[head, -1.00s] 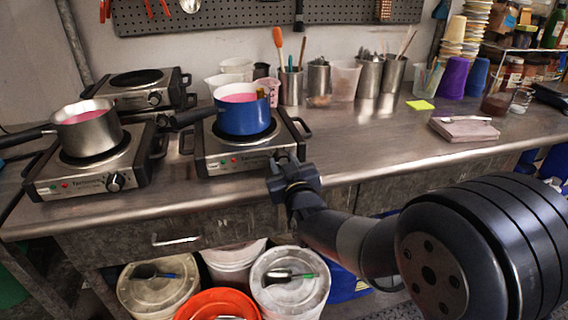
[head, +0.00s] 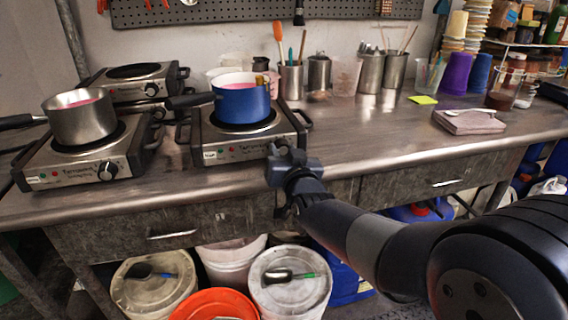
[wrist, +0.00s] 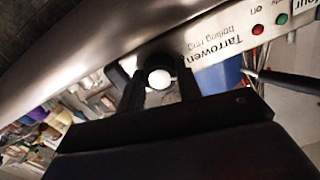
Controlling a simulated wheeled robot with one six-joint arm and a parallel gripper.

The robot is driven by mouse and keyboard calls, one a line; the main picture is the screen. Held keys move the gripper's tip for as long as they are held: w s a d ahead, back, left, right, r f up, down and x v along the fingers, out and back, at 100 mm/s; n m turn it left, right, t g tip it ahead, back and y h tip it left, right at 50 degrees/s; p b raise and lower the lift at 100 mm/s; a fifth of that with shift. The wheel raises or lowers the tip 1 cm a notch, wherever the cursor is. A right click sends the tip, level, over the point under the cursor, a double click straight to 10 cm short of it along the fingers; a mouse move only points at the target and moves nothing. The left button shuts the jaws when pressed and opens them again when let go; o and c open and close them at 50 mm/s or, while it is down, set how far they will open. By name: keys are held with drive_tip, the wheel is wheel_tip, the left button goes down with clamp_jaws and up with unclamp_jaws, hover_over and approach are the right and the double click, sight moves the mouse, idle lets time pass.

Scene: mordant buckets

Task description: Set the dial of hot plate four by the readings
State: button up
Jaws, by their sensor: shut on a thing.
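Hot plate four (head: 250,151) stands at the bench's front edge with a blue pot (head: 240,104) of pink liquid on its ring. Its front panel also shows in the wrist view (wrist: 222,44), upside down, with "Tarrowen boiling ring", a red light, a green light and a label reading "four". My gripper (head: 287,153) is at the right end of that panel, shut on the dial. In the wrist view a round white spot (wrist: 159,79) shows between the dark fingers (wrist: 160,68). The dial's marks and setting are hidden by my gripper.
A second hot plate (head: 75,172) with a steel pot (head: 82,118) stands at left, another hot plate (head: 138,88) behind. Lidded buckets (head: 290,280) stand below. The bench front is clear at right.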

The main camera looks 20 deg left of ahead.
drive_tip(key=m+b, duration=0.4)
drive_tip(key=shift+f+m+b, duration=0.25)
drive_tip(key=shift+m+b, duration=0.1)
drive_tip(key=shift+m, duration=0.05)
drive_tip(key=m+b, duration=0.4)
drive_tip(key=m, duration=0.1)
drive_tip(key=shift+r, duration=0.2)
drive_tip(key=shift+b, duration=0.3)
drive_tip(key=o, duration=1)
drive_tip(key=p+v, duration=0.1)
drive_tip(key=v, duration=0.9)
drive_tip(key=shift+s+d, duration=0.3)
drive_tip(key=shift+w, duration=0.1)
